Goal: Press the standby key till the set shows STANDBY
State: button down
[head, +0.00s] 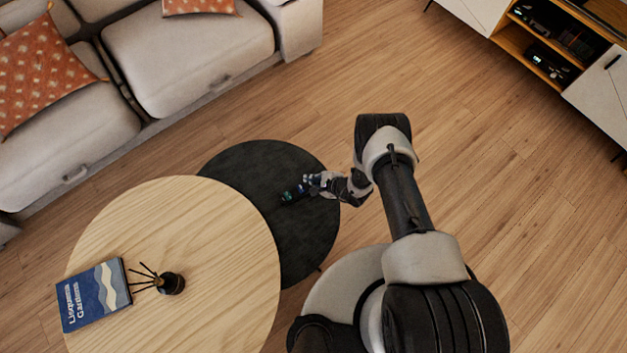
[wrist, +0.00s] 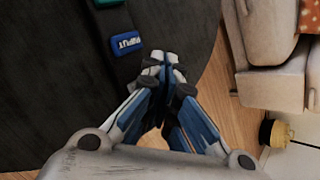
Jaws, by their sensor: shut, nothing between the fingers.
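A dark handset (head: 290,195) lies on the round black table, small in the head view. In the wrist view, part of it shows with a blue key (wrist: 126,43) that seems to read INPUT and a green key (wrist: 107,3) at the top edge, its label cut off. I cannot make out a key labelled standby. My gripper (head: 304,186) is over the handset's right end; in the wrist view my gripper (wrist: 164,62) is shut and empty, its tips beside the blue key. I cannot tell whether the tips touch anything. The fingers hide what lies directly beneath.
The black table (head: 262,160) stands partly under a wooden table (head: 200,230) carrying a book (head: 95,294) and a reed diffuser (head: 171,283). A sofa (head: 190,60) is at upper left. A media cabinet (head: 594,92) at upper right holds a device with a small lit display (head: 537,58), unreadable.

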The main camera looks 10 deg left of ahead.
jog(key=shift+f+b, duration=0.3)
jog(key=shift+f, duration=0.5)
dwell(0.4)
dwell(0.4)
jog(key=shift+r+p, duration=1.1)
jog(key=shift+r, duration=0.15)
notch_tip(320, 180, up, 5)
jog(key=p, duration=0.4)
jog(key=shift+r, duration=0.1)
dwell(0.3)
